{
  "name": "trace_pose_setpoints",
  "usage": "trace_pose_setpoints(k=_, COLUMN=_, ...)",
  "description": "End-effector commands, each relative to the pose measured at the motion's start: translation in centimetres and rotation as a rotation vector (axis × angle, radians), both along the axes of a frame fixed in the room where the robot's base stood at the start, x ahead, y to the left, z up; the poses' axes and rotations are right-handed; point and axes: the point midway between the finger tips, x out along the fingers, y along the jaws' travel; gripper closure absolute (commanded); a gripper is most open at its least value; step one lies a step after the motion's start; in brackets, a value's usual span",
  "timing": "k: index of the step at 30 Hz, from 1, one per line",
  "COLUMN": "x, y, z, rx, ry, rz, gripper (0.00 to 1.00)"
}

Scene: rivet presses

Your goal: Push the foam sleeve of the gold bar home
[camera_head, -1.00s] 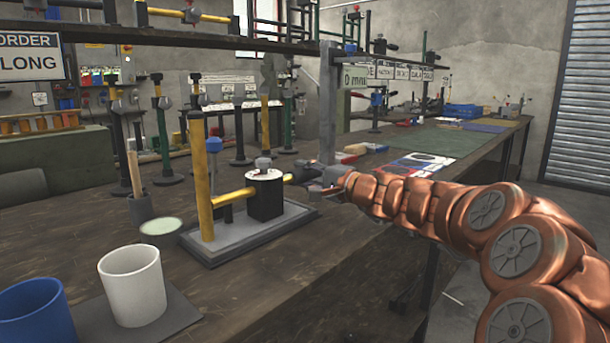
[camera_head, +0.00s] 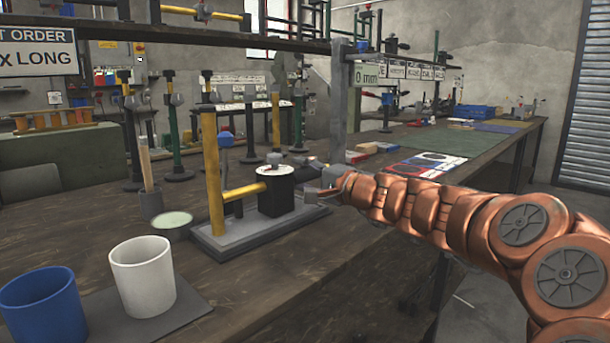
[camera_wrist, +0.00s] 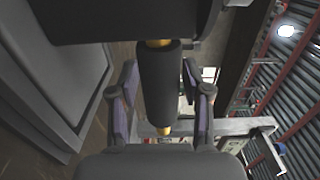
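In the wrist view the dark foam sleeve (camera_wrist: 160,85) sits around the gold bar (camera_wrist: 164,131). Gold shows at the sleeve's near end and a little at its far end, by a dark block. My gripper (camera_wrist: 164,103) is open, its purple-padded fingers on either side of the sleeve, with a gap visible at the right. In the head view my gripper (camera_head: 318,190) is just right of the press's black block (camera_head: 276,195); the sleeve is hard to make out there. A yellow horizontal bar (camera_head: 243,192) shows left of the block.
The press stands on a grey base (camera_head: 237,237) with a yellow post (camera_head: 213,175). A grey upright (camera_head: 340,105) with a "0 mm" sign stands behind my gripper. A white cup (camera_head: 142,278) and blue cup (camera_head: 42,308) are at front left. The front bench edge is clear.

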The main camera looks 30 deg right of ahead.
Motion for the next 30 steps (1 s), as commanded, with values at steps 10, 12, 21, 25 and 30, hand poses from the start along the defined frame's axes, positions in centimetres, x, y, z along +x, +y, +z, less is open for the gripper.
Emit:
trace_pose_setpoints(k=10, x=0.0, y=-0.1, z=0.0, rx=0.000, ry=-0.001, rz=-0.003, gripper=0.38)
trace_pose_setpoints(k=12, x=-0.1, y=-0.1, z=0.0, rx=0.000, ry=-0.001, rz=-0.003, gripper=0.38)
trace_pose_setpoints(k=21, x=-2.7, y=-0.8, z=0.2, rx=0.000, ry=-0.003, rz=-0.005, gripper=0.38)
trace_pose_setpoints(k=25, x=-4.3, y=-1.1, z=0.1, rx=0.000, ry=-0.002, rz=-0.003, gripper=0.38)
trace_pose_setpoints(k=30, x=-6.0, y=-1.6, z=0.0, rx=0.001, ry=-0.001, rz=-0.004, gripper=0.38)
